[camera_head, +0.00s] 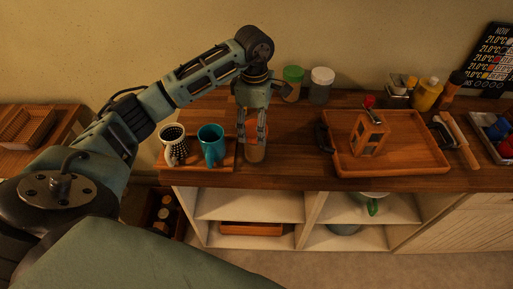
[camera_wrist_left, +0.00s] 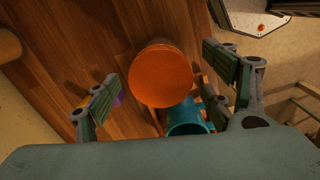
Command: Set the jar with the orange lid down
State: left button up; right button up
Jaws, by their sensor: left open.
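The jar with the orange lid (camera_wrist_left: 163,75) stands upright on the wooden counter, seen from above between the spread fingers of my left gripper (camera_wrist_left: 172,92) in the left wrist view. There is a gap on each side of the lid. In the head view my left gripper (camera_head: 253,134) points down over the jar (camera_head: 255,154), near the front edge of the counter. The gripper's fingers hide most of the jar there. My right gripper is not in view.
A teal mug (camera_head: 211,143) and a black-and-white patterned mug (camera_head: 174,143) stand on a small tray left of the jar. Jars with green (camera_head: 293,76) and white (camera_head: 322,78) lids stand behind. A larger wooden tray (camera_head: 425,154) holding a wooden lantern-like object (camera_head: 369,137) lies to the right.

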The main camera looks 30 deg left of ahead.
aim_at(255, 127)
pick_arm(q)
jog(key=shift+w+a+f+b, duration=0.1)
jog(key=shift+a+f+b, duration=0.05)
jog(key=shift+f+b, duration=0.2)
jog(key=shift+w+a+f+b, duration=0.1)
jog(key=shift+a+f+b, duration=0.1)
jog(key=shift+f, duration=0.25)
notch_tip(255, 127, down, 2)
jog(key=shift+s+f+p, duration=0.1)
jog(key=shift+s+p, duration=0.05)
jog(key=shift+p, duration=0.35)
notch_tip(255, 127, down, 4)
jog(key=shift+d+f+p, duration=0.15)
jog(key=shift+f+p, duration=0.05)
jog(key=shift+p, duration=1)
jog(key=shift+f, duration=0.5)
jog(key=c, duration=1.5)
jog(key=shift+c, duration=0.4)
jog(key=shift+r, duration=0.1)
jog(key=shift+c, duration=0.8)
